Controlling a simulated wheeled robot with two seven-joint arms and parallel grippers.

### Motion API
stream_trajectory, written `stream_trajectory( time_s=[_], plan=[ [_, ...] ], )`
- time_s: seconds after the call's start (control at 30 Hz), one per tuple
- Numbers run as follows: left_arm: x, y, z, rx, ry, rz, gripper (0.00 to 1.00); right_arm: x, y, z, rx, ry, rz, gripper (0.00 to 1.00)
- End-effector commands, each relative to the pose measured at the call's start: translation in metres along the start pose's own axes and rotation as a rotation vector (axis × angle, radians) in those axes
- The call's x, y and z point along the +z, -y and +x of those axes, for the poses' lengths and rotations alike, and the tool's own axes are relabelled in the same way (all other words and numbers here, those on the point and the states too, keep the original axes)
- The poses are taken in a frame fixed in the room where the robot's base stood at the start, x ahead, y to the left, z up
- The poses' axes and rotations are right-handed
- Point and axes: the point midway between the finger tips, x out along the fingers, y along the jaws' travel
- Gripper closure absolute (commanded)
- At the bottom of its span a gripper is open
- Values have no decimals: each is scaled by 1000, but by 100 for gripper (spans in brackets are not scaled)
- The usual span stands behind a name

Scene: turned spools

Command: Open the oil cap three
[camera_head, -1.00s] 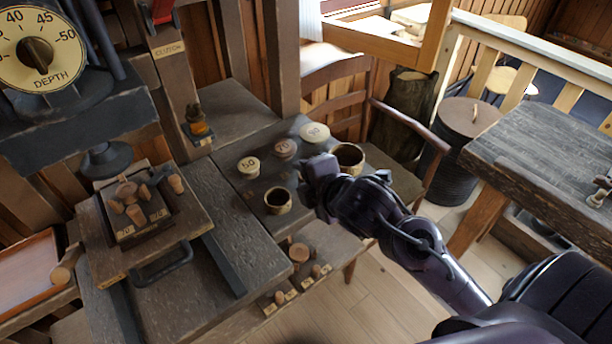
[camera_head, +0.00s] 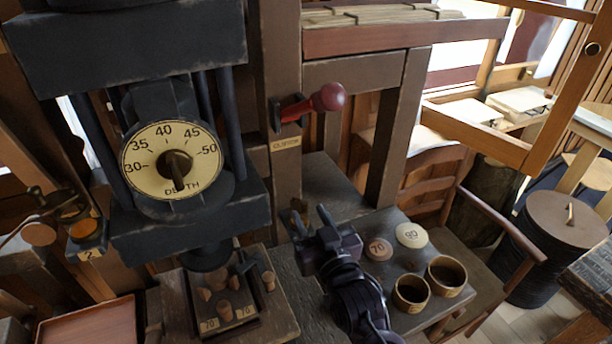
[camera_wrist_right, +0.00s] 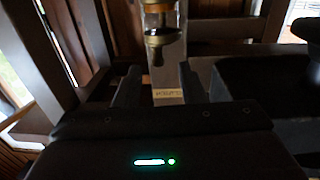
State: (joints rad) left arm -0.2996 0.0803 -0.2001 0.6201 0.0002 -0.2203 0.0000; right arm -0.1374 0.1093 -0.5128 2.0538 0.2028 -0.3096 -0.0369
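In the right wrist view a glass oil cup (camera_wrist_right: 161,20) with brass bands stands straight ahead on a post, with a small pale label (camera_wrist_right: 168,94) below it. I cannot read the label surely. My right gripper (camera_wrist_right: 162,88) shows two dark fingers apart with nothing between them, below and short of the cup. In the head view my right gripper (camera_head: 314,218) is beside the post under the red-knobbed lever; the cup there is mostly hidden by it. My left gripper is not in view.
A depth dial (camera_head: 172,157) hangs on the dark press at left. A red-knobbed lever (camera_head: 328,97) juts above my right gripper. Discs marked 70 (camera_head: 379,247) and 90 (camera_head: 411,235) and two round cups (camera_head: 446,276) stand on the side table. A wooden chair is behind.

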Motion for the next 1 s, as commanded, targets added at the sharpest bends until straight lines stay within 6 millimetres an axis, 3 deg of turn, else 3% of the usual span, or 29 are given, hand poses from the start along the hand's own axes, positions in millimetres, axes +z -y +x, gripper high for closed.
stream_trajectory(
  time_s=[0.5,0.87,1.0],
  plan=[
    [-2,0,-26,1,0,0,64,-2,0,69,-1,-2,3,63],
    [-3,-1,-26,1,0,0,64,0,0,75,-1,-1,2,63],
    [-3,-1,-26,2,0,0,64,0,0,75,-1,-1,2,79]
  ],
)
